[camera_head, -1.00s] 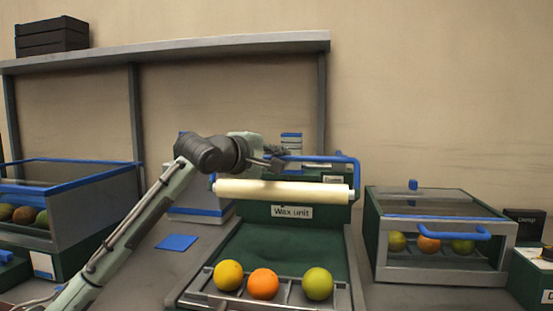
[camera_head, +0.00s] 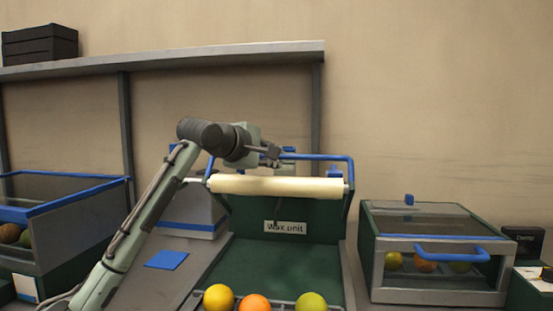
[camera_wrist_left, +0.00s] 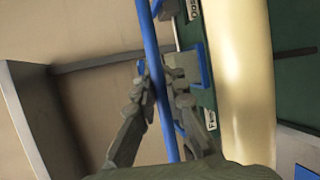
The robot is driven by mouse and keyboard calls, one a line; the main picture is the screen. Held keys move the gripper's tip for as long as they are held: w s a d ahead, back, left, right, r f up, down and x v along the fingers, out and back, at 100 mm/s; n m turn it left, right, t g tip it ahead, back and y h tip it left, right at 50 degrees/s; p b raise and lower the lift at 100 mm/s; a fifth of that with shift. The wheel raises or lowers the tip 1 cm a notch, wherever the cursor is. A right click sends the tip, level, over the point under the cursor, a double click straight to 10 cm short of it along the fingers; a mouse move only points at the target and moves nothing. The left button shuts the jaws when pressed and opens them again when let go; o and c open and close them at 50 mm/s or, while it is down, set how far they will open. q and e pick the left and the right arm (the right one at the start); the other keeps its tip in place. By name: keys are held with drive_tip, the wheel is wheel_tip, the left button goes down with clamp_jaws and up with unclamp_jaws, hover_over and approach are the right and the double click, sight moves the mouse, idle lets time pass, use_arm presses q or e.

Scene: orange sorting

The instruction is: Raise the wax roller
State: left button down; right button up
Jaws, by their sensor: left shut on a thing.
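The cream wax roller (camera_head: 280,186) lies level across the green wax unit (camera_head: 252,205), above its "Wax unit" label. The roller hangs from a blue handle bar (camera_head: 318,157) just above and behind it. My left gripper (camera_head: 276,155) is shut on that bar. In the left wrist view, the bar (camera_wrist_left: 151,45) passes between the fingers of the gripper (camera_wrist_left: 160,95), and the roller (camera_wrist_left: 243,70) runs alongside, apart from the fingers. My right gripper is not in view.
A yellow fruit (camera_head: 218,297), an orange one (camera_head: 255,303) and a green one (camera_head: 311,302) sit at the front of the unit. A clear-lidded box (camera_head: 437,285) stands at right, an open bin (camera_head: 90,205) at left. A blue square (camera_head: 167,260) lies on the counter.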

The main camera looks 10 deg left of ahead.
use_arm(q)
drive_tip(key=c, duration=1.6)
unclamp_jaws()
drive_tip(key=shift+a+r, duration=0.1)
drive_tip(key=shift+r, duration=0.25)
drive_tip(key=shift+o, duration=0.2)
drive_tip(key=shift+f, duration=0.1)
drive_tip(key=shift+s, duration=0.15)
drive_tip(key=v, duration=1.2)
drive_tip(key=shift+f, duration=0.1)
